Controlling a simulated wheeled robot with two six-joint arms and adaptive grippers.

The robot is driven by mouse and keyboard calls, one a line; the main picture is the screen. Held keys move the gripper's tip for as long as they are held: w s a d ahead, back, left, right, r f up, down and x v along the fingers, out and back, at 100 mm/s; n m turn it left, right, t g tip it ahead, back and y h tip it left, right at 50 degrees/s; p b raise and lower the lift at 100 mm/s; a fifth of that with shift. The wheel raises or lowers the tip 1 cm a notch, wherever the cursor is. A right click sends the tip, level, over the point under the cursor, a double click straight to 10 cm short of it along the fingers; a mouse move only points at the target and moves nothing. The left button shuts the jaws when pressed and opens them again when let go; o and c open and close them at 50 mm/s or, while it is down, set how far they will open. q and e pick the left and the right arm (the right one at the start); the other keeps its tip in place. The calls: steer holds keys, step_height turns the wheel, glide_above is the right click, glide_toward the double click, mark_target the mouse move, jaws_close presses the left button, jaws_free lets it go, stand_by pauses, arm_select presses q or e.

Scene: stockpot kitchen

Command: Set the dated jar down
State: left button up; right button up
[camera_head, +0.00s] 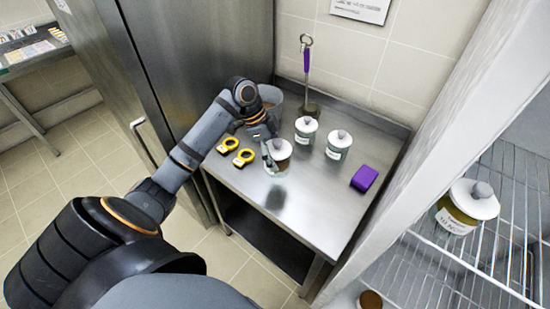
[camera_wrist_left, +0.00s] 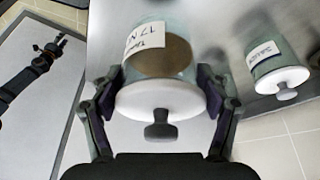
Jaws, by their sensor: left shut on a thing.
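My left gripper (camera_head: 272,150) is shut around the dated jar (camera_head: 283,165), one finger on each side of it just below the lid. The jar is upright over the front middle of the steel table (camera_head: 310,205).
Two yellow rings (camera_head: 244,158) lie left of the held jar. A grey pot (camera_head: 270,95) and a purple-handled tool (camera_head: 306,60) stand at the back. A purple block (camera_head: 364,178) lies at the right edge. A yellow jar (camera_head: 455,218) stands on a wire shelf. The table front is clear.

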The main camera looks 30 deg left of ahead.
arm_select(q)
steer(key=shift+w+a+f, duration=0.25)
steer(key=shift+w+f, duration=0.2)
steer(key=shift+f, duration=0.1)
steer(key=shift+w+a+f, duration=0.2)
steer(key=shift+w+f, duration=0.25)
steer(key=shift+f, duration=0.1)
steer(key=shift+w+a+f, duration=0.15)
steer(key=shift+f, duration=0.15)
steer(key=shift+a+f, duration=0.15)
steer(key=shift+w+a+f+p, duration=0.1)
steer(key=shift+w+f+p, duration=0.05)
steer(key=shift+f+p, duration=0.2)
step_height(320, 180, down, 2)
steer(key=shift+f+p, duration=0.2)
steer(key=shift+p, duration=0.3)
steer(key=shift+f, duration=0.35)
steer(key=o, duration=1.8)
steer(key=shift+c, duration=0.2)
arm_select(e)
steer(key=shift+s+d+r, duration=0.15)
steer(key=shift+d+r, duration=0.05)
steer(key=shift+r, duration=0.2)
steer(key=shift+s+d+r, duration=0.1)
steer(key=shift+d+r, duration=0.05)
steer(key=shift+r, duration=0.25)
